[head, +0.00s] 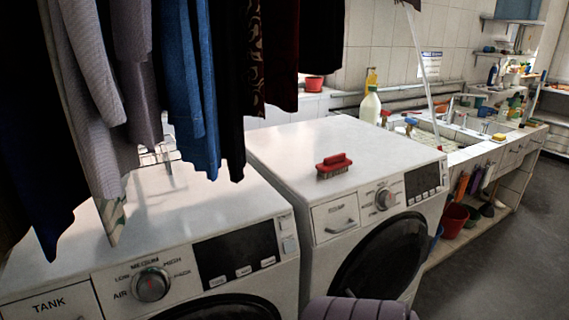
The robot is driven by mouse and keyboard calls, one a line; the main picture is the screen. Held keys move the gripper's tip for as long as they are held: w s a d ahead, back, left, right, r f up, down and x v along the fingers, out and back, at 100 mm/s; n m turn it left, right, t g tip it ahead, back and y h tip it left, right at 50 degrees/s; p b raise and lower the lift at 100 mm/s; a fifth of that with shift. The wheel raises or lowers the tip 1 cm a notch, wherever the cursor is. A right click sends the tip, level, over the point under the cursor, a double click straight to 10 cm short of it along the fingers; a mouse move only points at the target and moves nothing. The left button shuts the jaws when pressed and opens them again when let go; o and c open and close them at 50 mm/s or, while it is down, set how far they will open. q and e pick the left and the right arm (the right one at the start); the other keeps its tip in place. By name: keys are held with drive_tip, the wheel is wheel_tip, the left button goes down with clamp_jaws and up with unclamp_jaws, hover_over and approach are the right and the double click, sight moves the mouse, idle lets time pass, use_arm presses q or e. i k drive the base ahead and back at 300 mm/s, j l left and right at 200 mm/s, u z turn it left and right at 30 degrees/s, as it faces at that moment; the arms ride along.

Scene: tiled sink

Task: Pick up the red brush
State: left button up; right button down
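The red brush (334,165) lies on top of the right white washing machine (285,150), near its front edge. Its red handle is up and its dark bristles face down on the machine's top. Neither my left nor my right gripper shows in the head view.
Hanging clothes (190,80) fill the upper left and hang low over the left machine (175,225). The right machine's top is clear around the brush. A pale bottle (370,107) stands behind it. A cluttered sink counter (470,150) runs to the right, with a red bucket (454,218) below.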

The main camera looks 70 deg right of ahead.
sight(333, 165)
drive_tip(key=z, duration=2.55)
